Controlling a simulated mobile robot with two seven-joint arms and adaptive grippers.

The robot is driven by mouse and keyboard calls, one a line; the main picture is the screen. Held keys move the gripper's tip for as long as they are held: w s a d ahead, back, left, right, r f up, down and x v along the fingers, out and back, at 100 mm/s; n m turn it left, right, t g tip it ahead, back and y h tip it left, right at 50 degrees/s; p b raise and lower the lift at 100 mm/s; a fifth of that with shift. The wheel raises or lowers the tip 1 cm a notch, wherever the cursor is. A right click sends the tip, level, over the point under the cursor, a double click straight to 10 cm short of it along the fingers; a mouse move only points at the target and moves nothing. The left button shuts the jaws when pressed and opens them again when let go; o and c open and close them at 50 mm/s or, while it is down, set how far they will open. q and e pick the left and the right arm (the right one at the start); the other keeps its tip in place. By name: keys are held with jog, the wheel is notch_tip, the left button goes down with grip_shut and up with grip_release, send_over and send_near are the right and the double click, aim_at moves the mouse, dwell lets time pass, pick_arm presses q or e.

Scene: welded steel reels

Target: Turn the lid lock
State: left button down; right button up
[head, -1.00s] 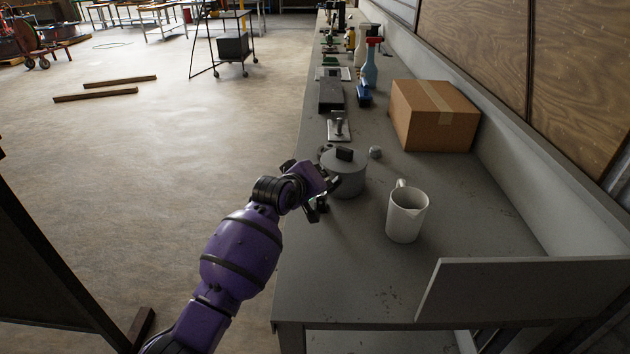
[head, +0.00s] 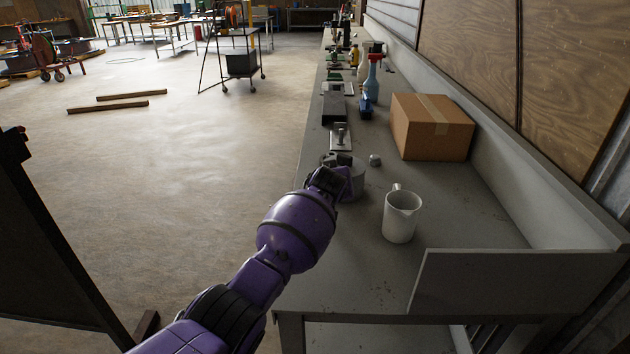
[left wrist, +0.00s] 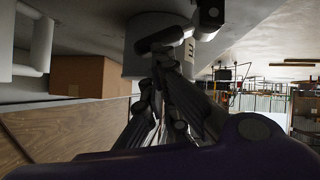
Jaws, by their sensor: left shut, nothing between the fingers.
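A grey lidded pot (head: 357,186) stands on the long workbench near its left edge. My left gripper (head: 330,180) is at the near left side of the pot and covers much of the pot and lid in the head view. In the left wrist view, which is turned upside down, the pot (left wrist: 136,62) is at the top centre. My left gripper (left wrist: 160,58) points up at it there, its fingers shut with nothing between them. A dark bar (left wrist: 158,40) lies just beyond the fingertips; I cannot tell whether they touch. The lid lock is not clearly visible. My right gripper is out of view.
A white mug (head: 401,215) stands right of the pot, and a small grey piece (head: 375,160) lies behind it. A cardboard box (head: 432,127), spray bottle (head: 372,80) and metal plate with a post (head: 341,138) are farther back. The front bench surface (head: 350,265) is clear.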

pick_arm(q)
jog(key=shift+d+f+m+y, duration=0.4)
jog(key=shift+d+f+y, duration=0.1)
jog(key=shift+d, duration=0.1)
jog(key=shift+d+f+b, duration=0.3)
jog(key=shift+b, duration=0.05)
dwell(0.7)
